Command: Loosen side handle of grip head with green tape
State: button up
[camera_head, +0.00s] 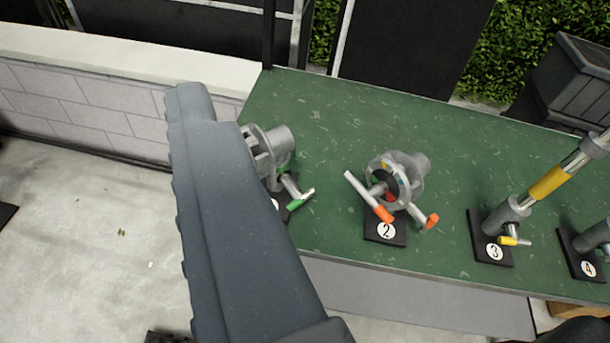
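The grip head with green tape (278,141) stands at the left end of the green table, a grey metal head on a dark base. Its handle (291,187) sticks out low on the right side, with green tape (295,204) near it. My gripper (188,100) shows as one long dark grey shape reaching up from the bottom. It covers the left part of this grip head and most of its base in the picture. Its tip appears up and left of the head. I cannot tell whether they touch, or whether the jaws are open.
A grip head with orange-tipped handles (408,172) stands on base 2 to the right. Base 3 (491,238) holds a yellow-banded pole, and base 4 (583,254) is at the right edge. The green table (330,115) is clear behind them. A low block wall (95,105) lies left.

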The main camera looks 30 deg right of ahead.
jog(key=w+d+f+n+t+h, duration=0.1)
jog(key=w+d+f+n+h, duration=0.25)
jog(key=w+d+f, duration=0.55)
jog(key=n+t+y, duration=0.1)
jog(key=n+y, duration=0.2)
jog(key=n, duration=0.7)
send_over(300, 201)
jog(key=s+d, duration=0.2)
jog(key=s, duration=0.2)
notch_tip(300, 201, down, 19)
jog(key=s+f+n+y, duration=0.4)
jog(key=s+f+y, duration=0.15)
jog(key=f, duration=0.85)
jog(key=shift+h, duration=0.5)
jog(key=w, duration=0.4)
jog(key=w+a+b, duration=0.1)
jog(key=w, duration=0.3)
jog(key=w+a, duration=0.1)
jog(key=w, duration=0.3)
jog(key=shift+w+r+b, duration=0.3)
jog(key=shift+b, duration=0.1)
grip_shut()
